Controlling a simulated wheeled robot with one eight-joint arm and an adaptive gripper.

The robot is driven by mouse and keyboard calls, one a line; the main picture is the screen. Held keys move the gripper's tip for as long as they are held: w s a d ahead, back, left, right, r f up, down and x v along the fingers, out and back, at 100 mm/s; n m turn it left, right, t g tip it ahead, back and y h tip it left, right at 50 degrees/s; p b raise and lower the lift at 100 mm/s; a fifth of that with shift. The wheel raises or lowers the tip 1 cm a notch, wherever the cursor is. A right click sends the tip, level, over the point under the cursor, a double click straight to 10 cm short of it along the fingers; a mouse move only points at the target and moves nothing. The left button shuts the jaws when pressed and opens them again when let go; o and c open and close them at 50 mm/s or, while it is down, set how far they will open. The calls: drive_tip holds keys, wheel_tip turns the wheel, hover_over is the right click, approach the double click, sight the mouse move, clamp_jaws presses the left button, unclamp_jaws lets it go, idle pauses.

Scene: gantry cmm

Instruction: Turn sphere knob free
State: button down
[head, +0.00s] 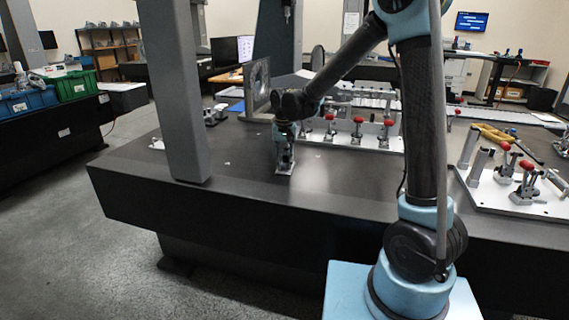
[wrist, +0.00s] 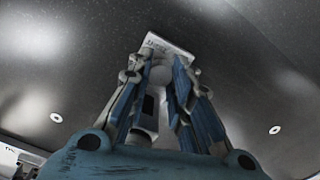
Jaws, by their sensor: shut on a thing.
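The sphere, a pale grey ball (wrist: 161,75), sits between the two fingers of my gripper (wrist: 158,82) in the wrist view. The fingers have blue inner pads and close on it from both sides. Beneath it is a light metal base plate (wrist: 160,42) with small dark lettering at its far end. In the head view my gripper (head: 284,140) points down over the small metal stand (head: 285,166) near the front edge of the dark table. The ball is mostly hidden there by the fingers. Any locking part under the ball is hidden.
The dark granite table (head: 240,170) is clear around the stand. A gantry column (head: 178,90) rises to its left. A fixture plate with red-knobbed clamps (head: 357,130) is behind, and another plate (head: 500,195) lies at the right. A square metal plate (head: 257,84) stands upright behind.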

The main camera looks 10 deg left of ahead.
sight(285, 164)
drive_tip(key=shift+n, duration=0.3)
drive_tip(key=c, duration=1.4)
unclamp_jaws()
wheel_tip(285, 164, up, 12)
